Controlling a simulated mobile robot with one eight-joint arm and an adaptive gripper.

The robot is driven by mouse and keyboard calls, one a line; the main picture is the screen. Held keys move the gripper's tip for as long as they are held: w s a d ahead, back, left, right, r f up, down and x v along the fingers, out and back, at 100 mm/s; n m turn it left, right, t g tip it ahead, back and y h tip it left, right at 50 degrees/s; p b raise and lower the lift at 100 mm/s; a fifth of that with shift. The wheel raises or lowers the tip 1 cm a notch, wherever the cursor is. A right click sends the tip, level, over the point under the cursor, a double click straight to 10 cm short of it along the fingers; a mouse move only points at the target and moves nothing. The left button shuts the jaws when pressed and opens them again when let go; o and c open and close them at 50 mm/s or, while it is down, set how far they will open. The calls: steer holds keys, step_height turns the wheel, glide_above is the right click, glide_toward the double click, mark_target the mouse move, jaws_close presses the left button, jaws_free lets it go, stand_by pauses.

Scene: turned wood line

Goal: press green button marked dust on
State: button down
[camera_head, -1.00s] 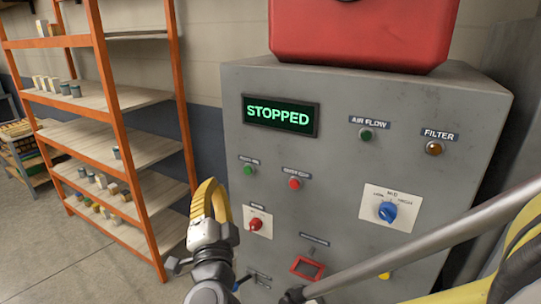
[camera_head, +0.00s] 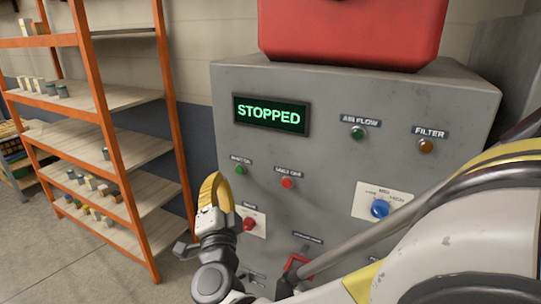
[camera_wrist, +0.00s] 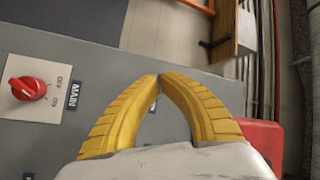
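The green button (camera_head: 240,171) sits on the left of the grey cabinet front (camera_head: 330,170), under a small label too blurred to read surely. A red button (camera_head: 288,183) is to its right. The display (camera_head: 271,114) above reads STOPPED in green. My gripper (camera_head: 213,180) has yellow fingers and is just left of the green button in the head view; I cannot tell its distance from the panel. In the wrist view my gripper (camera_wrist: 159,78) has its fingertips together, with nothing seen between them. The green button cannot be made out in that view.
A red rotary switch (camera_head: 249,224) is below the green button; it also shows in the wrist view (camera_wrist: 28,88), marked MAIN. A blue knob (camera_head: 380,209), a green air flow lamp (camera_head: 358,132) and an amber filter lamp (camera_head: 425,146) are further right. Orange shelving (camera_head: 115,140) stands left.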

mark_target(231, 161)
steer(key=shift+w+d, duration=0.35)
steer(key=shift+w, duration=0.5)
steer(key=shift+w+d, duration=0.35)
steer(key=shift+w, duration=0.45)
steer(key=shift+w, duration=0.1)
steer(key=shift+w+d, duration=0.15)
steer(key=shift+w, duration=0.15)
steer(key=shift+w+d+b, duration=0.1)
steer(key=shift+w+b, duration=0.2)
steer(key=shift+b, duration=0.05)
stand_by(0.8)
steer(key=shift+s, duration=0.1)
steer(key=shift+s+a, duration=0.25)
steer(key=shift+s, duration=0.4)
steer(key=s, duration=0.1)
steer(key=s+a, duration=0.1)
steer(key=s, duration=0.1)
steer(key=s+a, duration=0.1)
steer(key=shift+s, duration=0.3)
